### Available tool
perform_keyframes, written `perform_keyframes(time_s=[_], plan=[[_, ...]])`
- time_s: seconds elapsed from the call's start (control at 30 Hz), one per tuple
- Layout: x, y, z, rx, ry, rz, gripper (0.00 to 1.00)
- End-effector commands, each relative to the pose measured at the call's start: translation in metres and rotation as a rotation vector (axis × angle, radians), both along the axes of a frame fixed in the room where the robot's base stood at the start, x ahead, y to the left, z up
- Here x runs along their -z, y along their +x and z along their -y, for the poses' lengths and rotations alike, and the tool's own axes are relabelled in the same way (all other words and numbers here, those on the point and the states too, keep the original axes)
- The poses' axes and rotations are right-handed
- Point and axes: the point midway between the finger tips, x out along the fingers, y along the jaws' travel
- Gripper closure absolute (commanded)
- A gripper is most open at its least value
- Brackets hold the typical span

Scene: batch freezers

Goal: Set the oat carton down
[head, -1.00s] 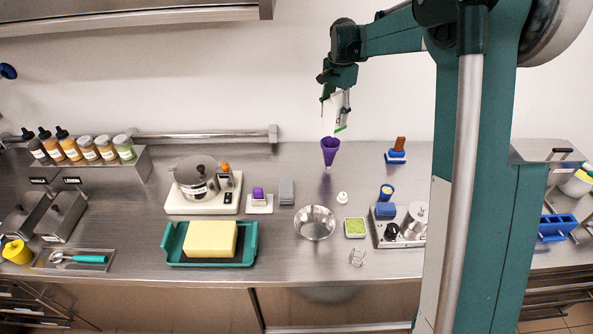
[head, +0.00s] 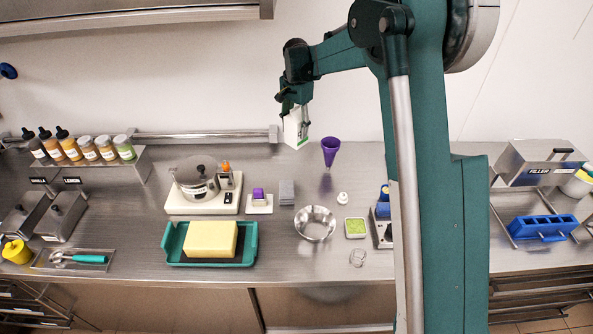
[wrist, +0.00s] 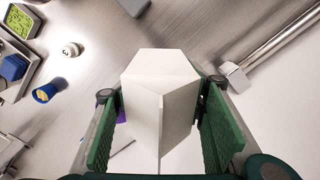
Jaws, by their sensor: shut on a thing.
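The oat carton (head: 292,130) is white with a green patch near its lower end. It hangs tilted in my gripper (head: 287,108), above the back of the steel counter (head: 260,160). In the wrist view the carton (wrist: 160,95) sits between the two green fingers of my gripper (wrist: 160,125), which are shut on it. The carton's lower end is clear of the counter. The purple funnel (head: 330,150) stands just right of the carton in the head view, and the carton hides most of it in the wrist view.
A steel bowl (head: 315,222), a grey block (head: 286,191) and a small white bottle (head: 342,198) stand in front. A pot on a cream base (head: 200,205) is at left. A wall rail (head: 200,135) runs along the back left. Counter behind the grey block is bare.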

Motion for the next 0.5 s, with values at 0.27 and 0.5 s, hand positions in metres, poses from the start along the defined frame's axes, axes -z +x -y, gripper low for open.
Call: perform_keyframes(time_s=[0.27, 0.5], plan=[[0.041, 0.000, 0.001, 0.001, 0.000, 0.000, 0.79], [0.047, 0.000, 0.001, 0.001, 0.000, 0.000, 0.79]])
